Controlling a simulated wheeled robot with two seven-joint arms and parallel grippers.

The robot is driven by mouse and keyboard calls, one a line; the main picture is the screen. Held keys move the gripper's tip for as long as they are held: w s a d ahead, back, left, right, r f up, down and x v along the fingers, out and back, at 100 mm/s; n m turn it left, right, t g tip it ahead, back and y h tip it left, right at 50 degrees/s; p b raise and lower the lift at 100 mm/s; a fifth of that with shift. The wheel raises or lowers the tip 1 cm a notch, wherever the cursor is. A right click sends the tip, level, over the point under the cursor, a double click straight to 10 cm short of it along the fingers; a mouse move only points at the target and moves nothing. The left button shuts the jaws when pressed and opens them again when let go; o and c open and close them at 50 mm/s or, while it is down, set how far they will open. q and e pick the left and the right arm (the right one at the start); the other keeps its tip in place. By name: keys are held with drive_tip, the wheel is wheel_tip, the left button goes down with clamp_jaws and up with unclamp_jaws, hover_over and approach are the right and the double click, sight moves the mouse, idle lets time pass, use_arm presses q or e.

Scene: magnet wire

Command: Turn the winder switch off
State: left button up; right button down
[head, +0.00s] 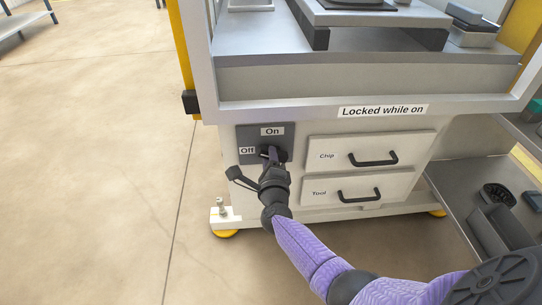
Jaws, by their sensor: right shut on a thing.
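The winder switch is on a dark grey panel (283,133) on the front of the white machine. The panel has an "On" label (272,131) at its top and an "Off" label (247,150) at its left. My right gripper (269,154) is at the panel, shut on the switch knob. The gripper and wrist hide most of the knob, so I cannot tell which label it points to. My left gripper is not in view.
Right of the panel are a "Chip" drawer (334,153) and a "Tool" drawer (333,192), both shut, below a "Locked while on" label (383,111). A grey shelf (452,178) with dark bins stands at right.

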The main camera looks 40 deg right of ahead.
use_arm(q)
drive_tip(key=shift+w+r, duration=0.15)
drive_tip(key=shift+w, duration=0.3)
use_arm(e)
drive_tip(key=n, duration=0.4)
drive_tip(key=shift+a+f+n, duration=0.1)
drive_tip(key=shift+f+n, duration=0.2)
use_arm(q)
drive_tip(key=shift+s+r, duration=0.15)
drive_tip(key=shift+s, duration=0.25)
use_arm(e)
drive_tip(key=shift+n, duration=0.3)
drive_tip(key=c, duration=0.5)
unclamp_jaws()
drive_tip(key=shift+o, duration=0.5)
use_arm(q)
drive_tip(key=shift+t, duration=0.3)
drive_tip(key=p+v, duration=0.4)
drive_tip(key=p, duration=0.1)
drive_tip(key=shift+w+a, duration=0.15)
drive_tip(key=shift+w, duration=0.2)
use_arm(e)
drive_tip(key=v, duration=1)
